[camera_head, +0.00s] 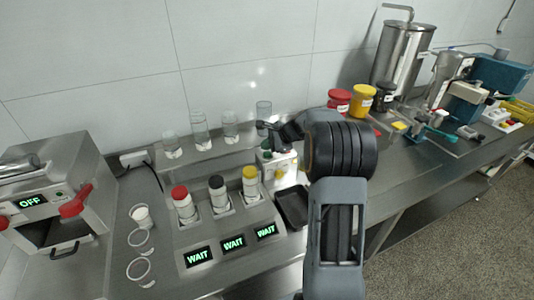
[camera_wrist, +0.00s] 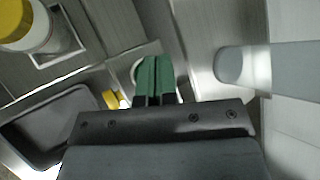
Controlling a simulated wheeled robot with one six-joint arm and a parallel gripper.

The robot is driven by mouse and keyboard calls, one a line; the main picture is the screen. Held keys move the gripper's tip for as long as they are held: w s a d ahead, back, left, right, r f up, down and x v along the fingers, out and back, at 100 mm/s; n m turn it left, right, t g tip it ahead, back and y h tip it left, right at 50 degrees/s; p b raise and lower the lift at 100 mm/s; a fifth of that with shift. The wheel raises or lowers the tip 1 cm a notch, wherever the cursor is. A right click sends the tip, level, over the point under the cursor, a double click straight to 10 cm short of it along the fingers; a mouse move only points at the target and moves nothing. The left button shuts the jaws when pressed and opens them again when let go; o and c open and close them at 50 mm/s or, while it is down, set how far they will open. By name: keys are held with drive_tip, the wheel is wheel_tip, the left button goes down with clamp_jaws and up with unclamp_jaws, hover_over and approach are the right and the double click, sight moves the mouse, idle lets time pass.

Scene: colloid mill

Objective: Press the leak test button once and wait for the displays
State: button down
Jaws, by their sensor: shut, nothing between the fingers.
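My gripper (camera_wrist: 155,62) is shut and empty, with its green fingertips pressed together in the wrist view. In the head view my gripper (camera_head: 266,146) is over a small pale box (camera_head: 284,168) behind the yellow-capped bottle. A round whitish part shows partly behind the fingertips in the wrist view, with a small yellow part (camera_wrist: 112,98) beside it. I cannot make out the leak test button clearly, nor tell if the fingertips touch anything. Three displays, left (camera_head: 199,256), middle (camera_head: 233,243) and right (camera_head: 266,231), each read WAIT in green.
Bottles with red (camera_head: 180,193), black (camera_head: 216,182) and yellow (camera_head: 250,173) caps stand in holders behind the displays. A black tray (camera_head: 292,207) lies right of them. Clear glasses stand on a shelf behind. A machine reading OFF (camera_head: 32,203) is at left.

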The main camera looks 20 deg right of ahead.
sight(267, 154)
drive_tip(key=shift+r+p, duration=2)
drive_tip(key=shift+r, duration=0.55)
drive_tip(key=shift+f+n, duration=0.1)
drive_tip(key=shift+n, duration=0.2)
drive_tip(key=s+f+n+g, duration=0.2)
drive_tip(key=s+f+n, duration=0.1)
drive_tip(key=s+f, duration=0.1)
drive_tip(key=s+a+r+n+h, duration=0.2)
drive_tip(key=s+a+n, duration=0.2)
drive_tip(key=s, duration=0.4)
drive_tip(key=s+a+r+n+h, duration=0.2)
drive_tip(key=s+a+r+n, duration=0.1)
drive_tip(key=s+n, duration=0.3)
drive_tip(key=s+a+r+n+h, duration=0.2)
drive_tip(key=s+a+n, duration=0.3)
drive_tip(key=s, duration=0.6)
drive_tip(key=shift+r, duration=0.55)
